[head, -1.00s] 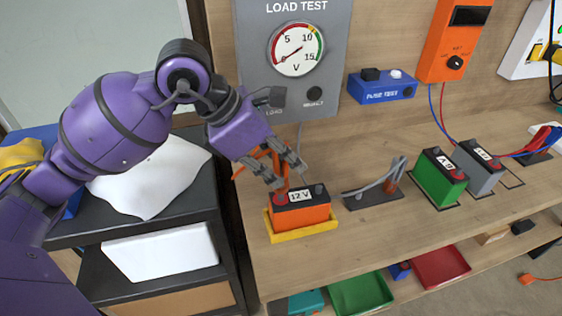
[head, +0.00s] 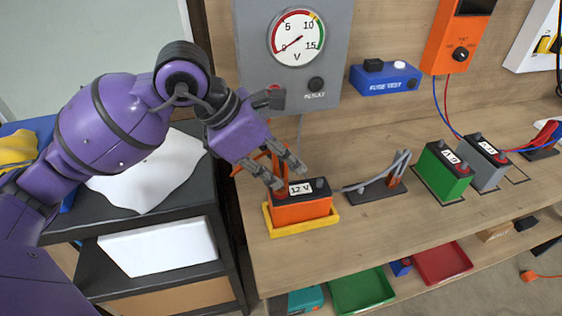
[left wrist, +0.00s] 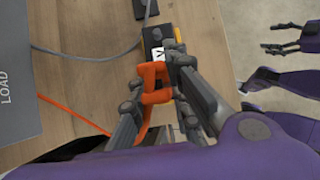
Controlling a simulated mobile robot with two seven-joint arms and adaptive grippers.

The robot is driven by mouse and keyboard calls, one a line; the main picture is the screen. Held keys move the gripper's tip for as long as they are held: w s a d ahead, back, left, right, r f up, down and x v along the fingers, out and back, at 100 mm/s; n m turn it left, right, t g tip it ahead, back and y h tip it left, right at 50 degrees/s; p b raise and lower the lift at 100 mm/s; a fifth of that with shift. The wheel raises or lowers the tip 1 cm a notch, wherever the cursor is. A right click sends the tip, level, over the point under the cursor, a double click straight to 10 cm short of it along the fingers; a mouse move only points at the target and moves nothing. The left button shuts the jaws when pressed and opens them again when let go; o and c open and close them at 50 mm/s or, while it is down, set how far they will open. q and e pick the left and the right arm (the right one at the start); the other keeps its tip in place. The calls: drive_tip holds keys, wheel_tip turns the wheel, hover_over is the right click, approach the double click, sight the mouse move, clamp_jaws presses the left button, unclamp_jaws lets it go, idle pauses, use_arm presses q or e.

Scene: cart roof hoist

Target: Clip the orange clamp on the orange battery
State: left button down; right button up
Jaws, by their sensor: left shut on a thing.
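The orange battery (head: 302,209), marked 12 V, stands upright in a yellow tray (head: 330,221) on the wooden bench. It has a red terminal at its left end and a dark terminal at its right end. My left gripper (head: 288,175) is shut on the orange clamp (head: 277,164), just above the battery's red terminal end. In the left wrist view the orange clamp (left wrist: 154,84) sits between the fingers, right by the battery's end. The fingers hide the clamp's tip, so I cannot tell whether it grips the terminal. My right gripper (left wrist: 275,37) shows there with fingers apart, empty.
A dark stand (head: 378,191) with a grey clamp and cable lies right of the battery. Green (head: 442,172) and grey (head: 480,162) batteries stand farther right. The load tester (head: 290,60) rises behind. An orange cable trails from the clamp. Bench space in front is clear.

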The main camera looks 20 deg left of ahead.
use_arm(q)
drive_tip(key=shift+f, duration=0.35)
use_arm(e)
drive_tip(key=shift+f, duration=0.25)
use_arm(q)
drive_tip(key=c, duration=1.6)
unclamp_jaws()
use_arm(e)
drive_tip(key=shift+s, duration=0.1)
use_arm(q)
drive_tip(key=shift+r, duration=0.1)
drive_tip(key=v, duration=1.2)
use_arm(e)
drive_tip(key=shift+s, duration=0.15)
